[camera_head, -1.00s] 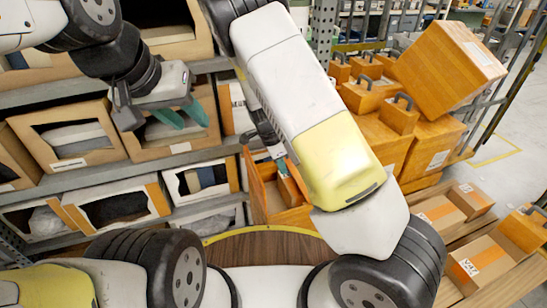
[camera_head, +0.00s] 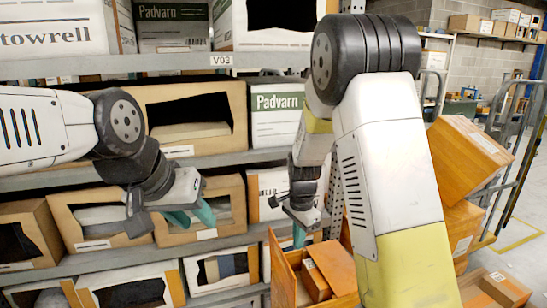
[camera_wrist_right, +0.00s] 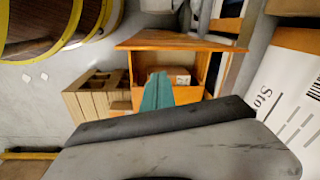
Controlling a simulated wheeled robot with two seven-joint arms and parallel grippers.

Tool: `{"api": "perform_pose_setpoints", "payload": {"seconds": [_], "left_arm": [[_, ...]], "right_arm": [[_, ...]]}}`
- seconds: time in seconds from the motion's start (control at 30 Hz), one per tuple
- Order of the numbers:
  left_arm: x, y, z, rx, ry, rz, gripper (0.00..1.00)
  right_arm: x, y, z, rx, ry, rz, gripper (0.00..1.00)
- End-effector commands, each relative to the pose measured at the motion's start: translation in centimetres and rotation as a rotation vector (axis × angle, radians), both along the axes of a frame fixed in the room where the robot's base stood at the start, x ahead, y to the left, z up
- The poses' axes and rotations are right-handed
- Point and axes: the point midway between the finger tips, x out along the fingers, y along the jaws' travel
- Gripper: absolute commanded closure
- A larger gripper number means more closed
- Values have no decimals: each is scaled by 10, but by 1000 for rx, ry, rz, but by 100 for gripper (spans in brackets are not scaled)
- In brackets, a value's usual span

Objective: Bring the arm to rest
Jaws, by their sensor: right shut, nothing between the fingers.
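My left gripper (camera_head: 192,216) hangs before the shelf rack at the left of the head view. Its two teal fingers stand apart with nothing seen between them. My right gripper (camera_head: 299,236) points down above an open orange wooden box in the head view. In the right wrist view its teal fingers (camera_wrist_right: 157,92) are together and empty, in front of an orange open-fronted box. My right upper arm and forearm, white and yellow, cover much of the right middle of the head view.
The rack (camera_head: 225,75) behind the grippers holds cardboard bins and white cartons. The orange box (camera_head: 284,274) stands below my right gripper. A tilted orange case (camera_head: 468,158) sits on a stack at the right. Open floor (camera_head: 515,225) shows at the far right.

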Motion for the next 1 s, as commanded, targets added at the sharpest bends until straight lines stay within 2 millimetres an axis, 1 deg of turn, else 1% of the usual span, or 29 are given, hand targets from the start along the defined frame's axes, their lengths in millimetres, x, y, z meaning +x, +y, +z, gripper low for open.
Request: {"api": "perform_pose_setpoints", "payload": {"seconds": [0.03,0.2,0.27,0.3,0.4,0.47,0.5,0.63,0.7,0.8,0.9,1.0], "left_arm": [[0,0,0,0,0,0,64],[0,0,0,0,0,0,64],[0,0,0,0,0,0,64],[0,0,0,0,0,0,64],[0,0,0,0,0,0,64],[0,0,0,0,0,0,64],[0,0,0,0,0,0,64],[0,0,0,0,0,0,64],[0,0,0,0,0,0,64],[0,0,0,0,0,0,64],[0,0,0,0,0,0,64],[0,0,0,0,0,0,64]], "right_arm": [[-8,-4,23,42,-20,46,100],[-40,-15,85,125,-104,251,100],[-53,-20,105,140,-144,325,100],[-63,-24,118,145,-171,376,100],[-87,-33,149,140,-248,502,100],[-103,-39,165,125,-296,579,100],[-114,-43,174,108,-328,628,100],[-150,-54,199,31,-420,784,100],[-168,-59,208,-18,-457,855,100],[-187,-63,215,-85,-493,936,100],[-199,-66,218,-132,-510,987,100],[-204,-67,219,-154,-516,1012,100]]}}
